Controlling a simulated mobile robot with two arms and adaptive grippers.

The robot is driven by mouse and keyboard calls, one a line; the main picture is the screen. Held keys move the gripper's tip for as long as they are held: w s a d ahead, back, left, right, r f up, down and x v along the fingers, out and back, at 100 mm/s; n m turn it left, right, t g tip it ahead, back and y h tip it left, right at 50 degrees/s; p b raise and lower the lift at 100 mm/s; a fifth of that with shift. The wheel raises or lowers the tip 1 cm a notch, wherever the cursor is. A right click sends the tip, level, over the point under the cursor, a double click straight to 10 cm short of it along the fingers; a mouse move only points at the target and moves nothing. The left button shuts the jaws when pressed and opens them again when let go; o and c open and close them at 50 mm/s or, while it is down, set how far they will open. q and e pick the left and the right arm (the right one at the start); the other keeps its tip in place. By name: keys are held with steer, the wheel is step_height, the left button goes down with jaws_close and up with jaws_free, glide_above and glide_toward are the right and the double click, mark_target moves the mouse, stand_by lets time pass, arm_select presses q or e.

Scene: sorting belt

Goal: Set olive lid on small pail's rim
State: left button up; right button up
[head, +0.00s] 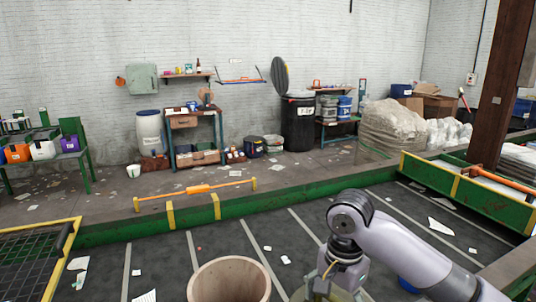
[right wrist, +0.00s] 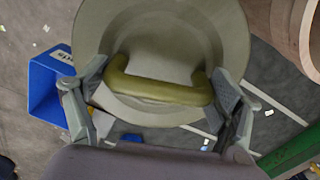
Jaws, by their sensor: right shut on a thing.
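The olive lid (right wrist: 155,35) is a round disc with a thick olive handle (right wrist: 165,92). My right gripper (right wrist: 168,88) has its fingers at the two ends of that handle and is shut on it. In the head view the lid (head: 352,295) shows only partly, under my right gripper (head: 322,288) at the bottom edge. A tan, open pail (head: 230,280) stands left of the lid, its rim bare and its lower part cut off. Its side (right wrist: 312,40) also shows at the right wrist view's upper right. The lid is apart from the pail. My left gripper is out of view.
A blue bin (right wrist: 45,95) with a label is left of the lid in the right wrist view. The dark belt (head: 300,225) carries paper scraps and has a green side rail (head: 290,192). A black mesh tray (head: 30,265) with a yellow edge is at lower left.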

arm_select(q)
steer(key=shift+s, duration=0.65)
arm_select(e)
steer(key=s+d+f+n, duration=0.1)
steer(key=s+d+n, duration=0.1)
steer(key=s+n, duration=0.3)
steer(key=s+d+f+n, duration=0.2)
steer(key=s+n, duration=0.3)
steer(key=s, duration=0.3)
steer(key=shift+s+d+f, duration=0.2)
steer(key=shift+s+d, duration=0.1)
steer(key=shift+d, duration=0.3)
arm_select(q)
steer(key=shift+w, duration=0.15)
arm_select(e)
steer(key=shift+w, duration=0.1)
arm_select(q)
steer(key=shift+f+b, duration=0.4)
arm_select(e)
steer(key=shift+s+f, duration=0.2)
steer(key=shift+f, duration=0.3)
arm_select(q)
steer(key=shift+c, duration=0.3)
